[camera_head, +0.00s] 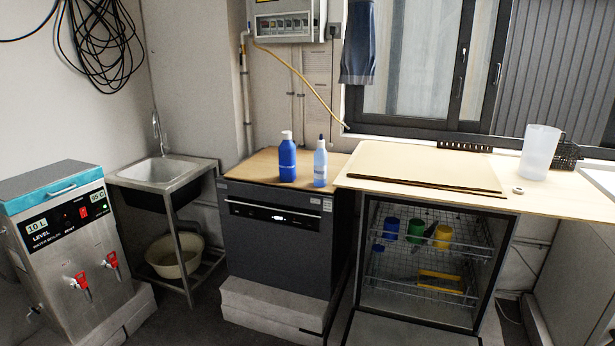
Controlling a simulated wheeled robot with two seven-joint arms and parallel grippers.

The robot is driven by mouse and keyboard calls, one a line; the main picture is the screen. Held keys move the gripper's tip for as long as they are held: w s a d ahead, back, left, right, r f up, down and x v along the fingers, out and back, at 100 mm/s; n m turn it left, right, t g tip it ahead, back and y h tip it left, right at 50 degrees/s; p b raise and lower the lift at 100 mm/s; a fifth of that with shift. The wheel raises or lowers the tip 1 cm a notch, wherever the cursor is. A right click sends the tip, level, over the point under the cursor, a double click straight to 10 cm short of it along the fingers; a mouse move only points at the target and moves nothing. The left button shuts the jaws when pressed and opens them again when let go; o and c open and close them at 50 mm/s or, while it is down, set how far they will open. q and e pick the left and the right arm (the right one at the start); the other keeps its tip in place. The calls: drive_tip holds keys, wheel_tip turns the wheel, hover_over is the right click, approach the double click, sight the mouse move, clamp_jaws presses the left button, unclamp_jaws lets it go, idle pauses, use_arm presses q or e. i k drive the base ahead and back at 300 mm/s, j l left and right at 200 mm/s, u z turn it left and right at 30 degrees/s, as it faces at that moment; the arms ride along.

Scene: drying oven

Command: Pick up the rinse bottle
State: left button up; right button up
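Two bottles stand upright side by side on the wooden top of a dark front-loading machine. One is an opaque dark blue bottle (287,158) with a pale cap. The other is a slimmer, light blue bottle (320,166) with a dark tip, just to its right. I cannot read either label, so I cannot tell which is the rinse bottle. Neither of my grippers shows in the head view, and nothing is holding the bottles.
The dark machine (275,238) stands on pale blocks. To its right, a wooden counter (420,170) bears a board and a frosted jug (539,152), above an open cabinet with wire racks (425,262) holding colored cups. A sink (162,172) and water boiler (72,262) are left.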

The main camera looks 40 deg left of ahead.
sight(320, 156)
drive_tip(key=k+z, duration=0.45)
drive_tip(key=z, duration=0.25)
drive_tip(key=k+l+z, duration=0.3)
drive_tip(key=i+j, duration=0.1)
drive_tip(key=j, duration=0.7)
drive_tip(key=i+j+z, duration=0.1)
drive_tip(key=j, duration=0.7)
drive_tip(key=i+j, duration=0.15)
drive_tip(key=j, duration=0.65)
drive_tip(key=i+j, duration=0.1)
drive_tip(key=j, duration=0.75)
drive_tip(key=z, duration=0.05)
